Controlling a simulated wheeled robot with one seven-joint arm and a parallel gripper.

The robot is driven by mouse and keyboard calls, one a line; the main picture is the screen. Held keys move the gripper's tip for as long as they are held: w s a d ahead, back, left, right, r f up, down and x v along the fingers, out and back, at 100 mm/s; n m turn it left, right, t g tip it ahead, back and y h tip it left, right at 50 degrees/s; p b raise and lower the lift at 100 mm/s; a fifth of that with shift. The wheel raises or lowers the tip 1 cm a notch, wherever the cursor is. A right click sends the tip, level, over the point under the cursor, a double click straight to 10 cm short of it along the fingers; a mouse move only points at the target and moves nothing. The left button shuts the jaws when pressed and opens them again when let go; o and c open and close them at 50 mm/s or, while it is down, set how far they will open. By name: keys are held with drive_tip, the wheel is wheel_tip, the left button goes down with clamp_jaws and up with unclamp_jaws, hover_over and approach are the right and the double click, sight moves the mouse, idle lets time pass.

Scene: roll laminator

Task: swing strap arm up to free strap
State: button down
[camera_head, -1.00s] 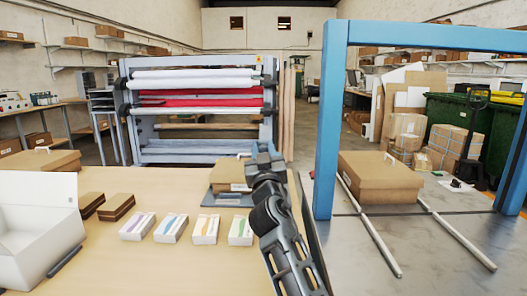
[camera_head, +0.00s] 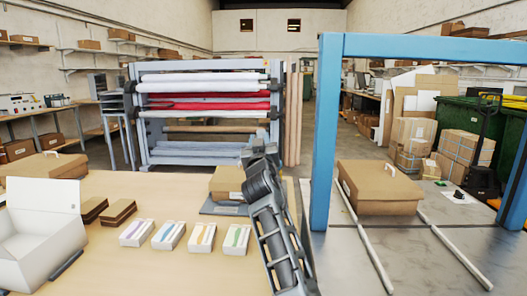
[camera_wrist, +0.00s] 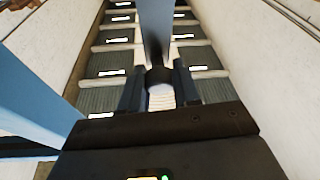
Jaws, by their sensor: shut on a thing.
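In the wrist view my gripper (camera_wrist: 158,88) is shut around the dark round end of a blue-grey bar (camera_wrist: 155,30), which looks like the strap arm. The bar runs away from the fingers toward the top of the picture. A wide blue beam (camera_wrist: 35,85) stands to its left. In the head view my arm reaches up past the table's right edge, left of the blue frame (camera_head: 325,130). My fingers and the bar cannot be made out there. I cannot make out any strap.
A lidded brown box (camera_head: 380,187) sits inside the frame, beside two pale rails (camera_head: 455,255). The wooden table (camera_head: 150,260) holds an open white box (camera_head: 40,235), small packs (camera_head: 170,235) and a carton (camera_head: 226,182) close to my arm. The roll laminator (camera_head: 205,110) stands behind.

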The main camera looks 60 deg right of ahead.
sight(261, 134)
drive_tip(key=shift+b+x, duration=0.6)
drive_tip(key=shift+x, duration=1.8)
drive_tip(key=shift+s+d+r, duration=0.1)
drive_tip(key=shift+r, duration=0.1)
drive_tip(key=c, duration=0.8)
unclamp_jaws()
drive_tip(key=shift+f, duration=0.15)
drive_tip(key=shift+s+f, duration=0.1)
drive_tip(key=shift+s+a+f, duration=0.15)
drive_tip(key=shift+s+a, duration=0.05)
drive_tip(key=shift+a, duration=0.1)
drive_tip(key=b+v, duration=0.2)
drive_tip(key=v, duration=0.5)
